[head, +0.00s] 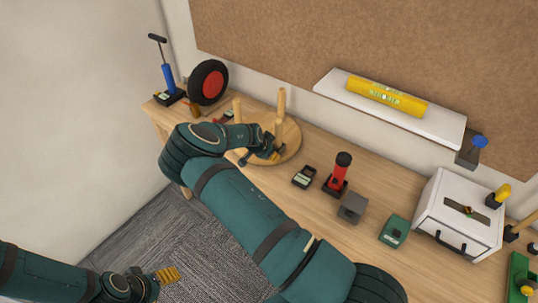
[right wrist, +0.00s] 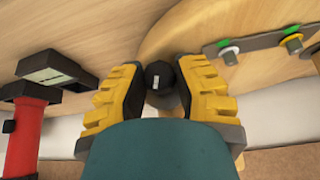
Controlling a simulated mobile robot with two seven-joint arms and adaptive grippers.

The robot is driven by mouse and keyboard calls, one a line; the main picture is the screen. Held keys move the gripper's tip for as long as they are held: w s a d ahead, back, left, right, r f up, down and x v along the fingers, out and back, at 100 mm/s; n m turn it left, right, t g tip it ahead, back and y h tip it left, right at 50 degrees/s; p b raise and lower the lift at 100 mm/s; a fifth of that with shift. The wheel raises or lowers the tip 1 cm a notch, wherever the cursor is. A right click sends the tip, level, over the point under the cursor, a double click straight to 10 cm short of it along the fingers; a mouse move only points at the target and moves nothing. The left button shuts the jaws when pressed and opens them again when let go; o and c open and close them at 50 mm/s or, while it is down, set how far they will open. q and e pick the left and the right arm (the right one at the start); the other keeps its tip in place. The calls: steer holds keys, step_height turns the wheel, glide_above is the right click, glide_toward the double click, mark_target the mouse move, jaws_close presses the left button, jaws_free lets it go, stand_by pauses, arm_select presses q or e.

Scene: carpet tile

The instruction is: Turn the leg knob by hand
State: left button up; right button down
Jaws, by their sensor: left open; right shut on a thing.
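A round wooden stool seat (head: 290,147) lies on the bench with wooden legs (head: 280,108) standing up from it. My right gripper (head: 270,154) is low at the seat's front side. In the right wrist view, its ribbed yellow fingers are closed on both sides of a dark knob (right wrist: 160,76) with a small white mark. The seat (right wrist: 195,28) shows behind it. The knob is hidden in the head view. My left gripper (head: 170,274) is open and empty, low over the carpet at bottom left, away from the bench.
On the bench (head: 325,222) stand a red-and-black tool (head: 338,175), a small dark device (head: 304,177), a grey block (head: 352,208), a green box (head: 394,231) and a white box (head: 455,212). A black wheel (head: 208,83) and blue pump (head: 168,78) stand at the left end. A shelf (head: 440,128) holds a yellow level (head: 386,97).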

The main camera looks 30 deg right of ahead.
steer(key=c, duration=0.7)
jaws_free()
steer(key=shift+s+f, duration=0.15)
steer(key=shift+f, duration=0.05)
steer(key=shift+r, duration=0.1)
steer(key=shift+a+r, duration=0.2)
steer(key=shift+r, duration=0.2)
steer(key=v, duration=1.1)
